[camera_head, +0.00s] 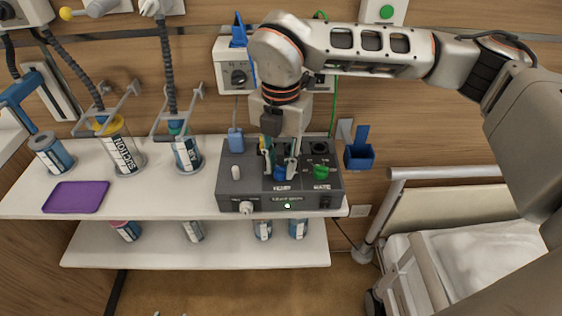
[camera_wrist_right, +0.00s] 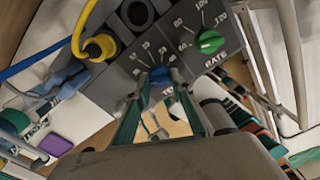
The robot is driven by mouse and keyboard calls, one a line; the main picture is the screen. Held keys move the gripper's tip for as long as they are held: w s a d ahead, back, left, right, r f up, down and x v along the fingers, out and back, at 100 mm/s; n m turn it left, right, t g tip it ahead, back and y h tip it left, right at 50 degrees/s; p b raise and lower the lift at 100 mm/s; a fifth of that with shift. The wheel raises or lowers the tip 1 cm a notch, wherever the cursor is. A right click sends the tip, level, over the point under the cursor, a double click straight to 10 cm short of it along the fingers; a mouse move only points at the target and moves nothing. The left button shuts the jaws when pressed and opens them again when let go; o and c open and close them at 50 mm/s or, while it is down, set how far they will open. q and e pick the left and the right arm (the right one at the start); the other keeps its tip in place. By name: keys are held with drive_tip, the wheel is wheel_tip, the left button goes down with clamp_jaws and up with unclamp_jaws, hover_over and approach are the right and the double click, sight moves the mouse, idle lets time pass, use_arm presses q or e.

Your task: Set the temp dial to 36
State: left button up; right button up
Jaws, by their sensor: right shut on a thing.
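The blue temp dial (camera_head: 280,174) is on the top panel of a dark grey control unit (camera_head: 228,189) on the upper shelf. My right gripper (camera_head: 281,172) reaches down from above and is shut on the dial. In the right wrist view the blue dial (camera_wrist_right: 160,74) sits between the two fingertips (camera_wrist_right: 158,84). Printed numbers and tick marks fan out beside it. The fingers cover part of the dial, and I cannot read which number it points to. My left gripper is not clearly seen.
A green rate dial (camera_head: 321,172) is just right of the temp dial; a yellow plug (camera_wrist_right: 101,46) shows in the wrist view. A suction canister (camera_head: 122,150) and a purple tray (camera_head: 76,197) stand to the left. A bed rail (camera_head: 440,172) is at right.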

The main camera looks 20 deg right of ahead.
sight(281, 167)
drive_tip(key=shift+r+m, duration=0.1)
drive_tip(key=shift+m, duration=1.5)
drive_tip(key=shift+w, duration=0.1)
drive_tip(key=o, duration=1.1)
wheel_tip(281, 167, up, 12)
drive_tip(key=shift+r, duration=0.1)
